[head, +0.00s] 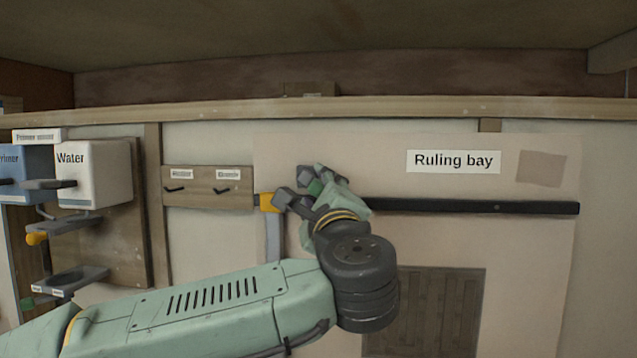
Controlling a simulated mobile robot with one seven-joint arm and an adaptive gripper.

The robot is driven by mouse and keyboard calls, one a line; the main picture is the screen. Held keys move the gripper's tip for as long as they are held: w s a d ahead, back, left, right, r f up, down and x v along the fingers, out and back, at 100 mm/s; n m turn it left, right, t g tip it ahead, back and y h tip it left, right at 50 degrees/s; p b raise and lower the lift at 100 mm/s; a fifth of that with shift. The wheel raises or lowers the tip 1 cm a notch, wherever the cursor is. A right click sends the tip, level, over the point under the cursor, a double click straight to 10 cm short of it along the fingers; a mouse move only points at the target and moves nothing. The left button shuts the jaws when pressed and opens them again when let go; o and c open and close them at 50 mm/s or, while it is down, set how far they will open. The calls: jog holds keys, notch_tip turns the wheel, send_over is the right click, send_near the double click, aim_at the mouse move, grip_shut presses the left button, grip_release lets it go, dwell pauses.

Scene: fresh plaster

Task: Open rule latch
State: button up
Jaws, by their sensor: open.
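A long black rule (470,206) lies level across the wall panel under the "Ruling bay" sign (453,161). A yellow-orange block (267,202) sits in line with it at its left; it may be the rule latch, but no label confirms this. A pale grey upright strip (273,240) hangs below that block. My gripper (294,187) is open, its dark fingers pointing left, just right of the yellow block. I cannot tell whether a finger touches it. My gripper and wrist hide the rule's left part.
A wooden hook board (207,198) with two labelled hooks is left of the block. Further left, a white Water container (98,175) and a blue primer container (30,176) hang above small brackets. A brown grille (445,310) is low on the wall. A wooden rail (400,109) runs above.

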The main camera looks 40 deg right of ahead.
jog(key=shift+w+d, duration=0.1)
jog(key=shift+w, duration=0.1)
grip_shut()
dwell(0.5)
